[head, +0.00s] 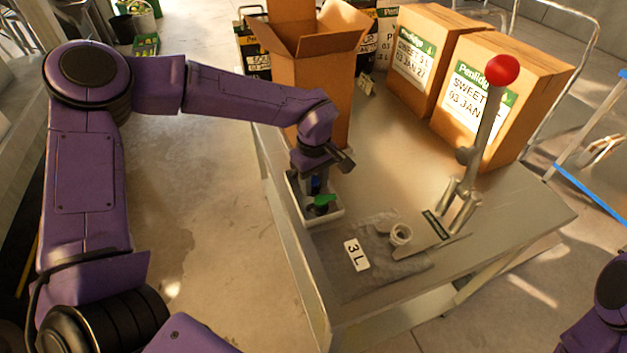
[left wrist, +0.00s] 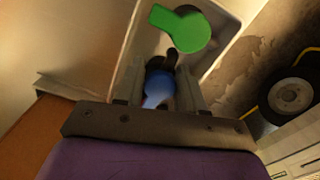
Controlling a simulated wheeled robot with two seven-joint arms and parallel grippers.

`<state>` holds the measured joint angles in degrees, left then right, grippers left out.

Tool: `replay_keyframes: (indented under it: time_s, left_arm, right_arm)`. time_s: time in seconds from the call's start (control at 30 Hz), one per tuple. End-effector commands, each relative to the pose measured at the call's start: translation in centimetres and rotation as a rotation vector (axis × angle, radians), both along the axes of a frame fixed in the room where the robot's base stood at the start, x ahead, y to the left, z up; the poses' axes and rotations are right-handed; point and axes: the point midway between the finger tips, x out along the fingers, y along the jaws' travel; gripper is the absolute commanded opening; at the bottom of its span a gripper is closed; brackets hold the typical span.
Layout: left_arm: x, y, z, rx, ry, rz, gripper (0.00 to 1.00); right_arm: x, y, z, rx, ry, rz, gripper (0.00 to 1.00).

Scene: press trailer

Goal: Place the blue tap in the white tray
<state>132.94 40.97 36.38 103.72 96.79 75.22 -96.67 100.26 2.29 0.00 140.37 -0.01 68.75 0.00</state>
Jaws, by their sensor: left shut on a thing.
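My left gripper (head: 316,183) reaches down over the white tray (head: 335,217) at the left edge of the table. It is shut on the blue tap (left wrist: 158,88), which shows between the fingers in the left wrist view; in the head view the blue tap (head: 316,184) is mostly hidden by the gripper. A green tap (head: 324,203) lies in the front part of the tray, just in front of the blue one, and shows large in the left wrist view (left wrist: 183,29). I cannot tell whether the blue tap touches the tray floor. My right gripper is not in view.
A tall open cardboard box (head: 312,80) stands right behind the tray. A grey pouch marked 3 L (head: 375,262) lies in front, beside a lever press with a red knob (head: 502,69). Two closed boxes (head: 425,50) stand at the back right. The table's middle is clear.

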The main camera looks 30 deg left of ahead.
Motion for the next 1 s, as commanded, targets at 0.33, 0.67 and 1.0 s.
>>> replay_keyframes:
  time_s: [0.33,0.67,1.0]
  left_arm:
    - [-0.2,0.1,-0.4,0.002,0.006,0.0,0.63]
    - [0.0,0.1,0.7,0.001,0.0,0.001,0.63]
    - [-0.1,0.1,8.9,0.0,0.0,0.001,0.63]
  right_arm:
    - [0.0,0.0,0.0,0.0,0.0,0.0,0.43]
    - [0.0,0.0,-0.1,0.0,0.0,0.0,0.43]
    - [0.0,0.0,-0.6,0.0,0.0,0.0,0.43]
